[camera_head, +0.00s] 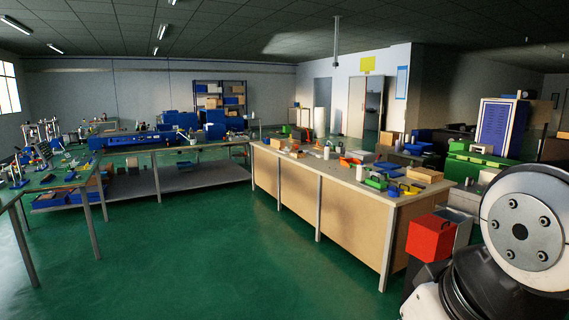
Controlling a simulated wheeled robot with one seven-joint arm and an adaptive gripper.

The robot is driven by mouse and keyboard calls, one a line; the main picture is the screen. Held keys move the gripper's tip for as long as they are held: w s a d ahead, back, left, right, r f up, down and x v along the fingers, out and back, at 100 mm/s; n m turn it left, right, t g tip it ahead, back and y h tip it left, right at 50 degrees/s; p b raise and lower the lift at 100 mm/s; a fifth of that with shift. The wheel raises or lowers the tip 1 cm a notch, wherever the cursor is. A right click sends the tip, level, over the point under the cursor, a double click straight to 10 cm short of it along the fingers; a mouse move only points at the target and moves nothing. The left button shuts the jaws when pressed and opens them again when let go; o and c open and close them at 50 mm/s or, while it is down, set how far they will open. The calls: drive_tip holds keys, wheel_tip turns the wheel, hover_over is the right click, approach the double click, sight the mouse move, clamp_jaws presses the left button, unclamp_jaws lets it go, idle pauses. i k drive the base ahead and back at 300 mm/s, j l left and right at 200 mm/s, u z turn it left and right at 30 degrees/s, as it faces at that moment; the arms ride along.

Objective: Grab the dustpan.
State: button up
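I cannot pick out a dustpan for certain in the head view. Small coloured items lie on the near end of the wooden-sided workbench (335,213), among them a green one (376,183), a blue one (393,191) and an orange one (350,162). They are too small to name surely. My arm shows large at the lower right, white and black. My gripper is outside the picture, so its state is hidden.
A red box (432,238) stands beside the bench's near right end, close to my arm. A long table with a blue machine (130,138) stands at the back left, another table (50,182) at the left. The green floor (200,270) in front is clear.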

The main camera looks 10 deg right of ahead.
sight(348, 161)
drive_tip(key=i+j+u, duration=0.3)
drive_tip(key=i, duration=0.95)
drive_tip(key=i+l+u, duration=0.2)
drive_tip(key=i+u, duration=0.15)
drive_tip(key=i, duration=0.85)
drive_tip(key=i+z, duration=0.1)
drive_tip(key=i, duration=0.85)
drive_tip(key=i+j+z, duration=0.1)
drive_tip(key=i, duration=0.8)
drive_tip(key=i+l+z, duration=0.15)
drive_tip(key=i+z, duration=0.25)
drive_tip(key=i, duration=0.25)
drive_tip(key=i+z, duration=0.4)
drive_tip(key=i, duration=0.3)
drive_tip(key=i+j+z, duration=0.4)
drive_tip(key=i, duration=0.25)
drive_tip(key=i+z, duration=0.3)
drive_tip(key=i, duration=0.2)
drive_tip(key=i+z, duration=0.25)
drive_tip(key=i, duration=0.3)
drive_tip(key=i+j+z, duration=0.15)
drive_tip(key=i+z, duration=0.15)
drive_tip(key=i, duration=0.2)
drive_tip(key=i+j+z, duration=0.3)
drive_tip(key=i, duration=0.15)
drive_tip(key=i+j+z, duration=0.1)
drive_tip(key=i+z, duration=0.15)
drive_tip(key=i+j+z, duration=0.2)
drive_tip(key=i, duration=0.15)
